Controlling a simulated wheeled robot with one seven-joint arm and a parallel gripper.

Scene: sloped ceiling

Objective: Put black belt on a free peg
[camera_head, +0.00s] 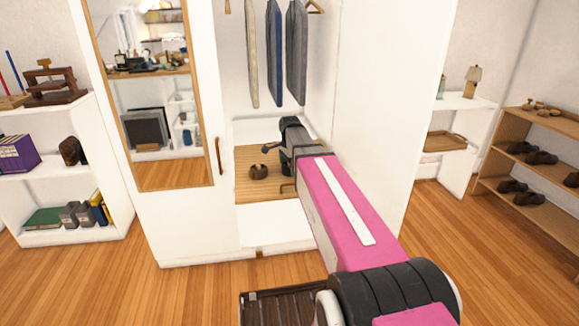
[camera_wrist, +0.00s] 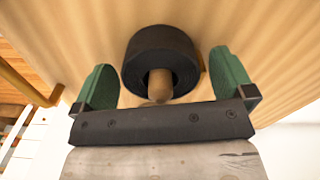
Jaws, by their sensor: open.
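A coiled black belt (camera_wrist: 146,45) fills the middle of the wrist view. A rounded wooden peg (camera_wrist: 160,86) shows in the opening of its coil. My gripper (camera_wrist: 163,66) is open, with one green finger on each side of the belt. Both fingers look apart from it. In the head view my gripper (camera_head: 284,158) is inside the open wardrobe, low over a wooden board (camera_head: 250,217). My arm hides part of that board and I cannot make out the black belt there. A small brown round thing (camera_head: 258,172) sits on the board, left of my gripper.
Garments (camera_head: 274,55) hang above my arm. The mirrored door (camera_head: 165,130) is left of the opening and a white side panel (camera_head: 365,100) is right. Shelves with books (camera_head: 20,155) stand left, a shoe rack (camera_head: 525,165) right. A brown bar (camera_wrist: 28,88) shows at the wrist view's left.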

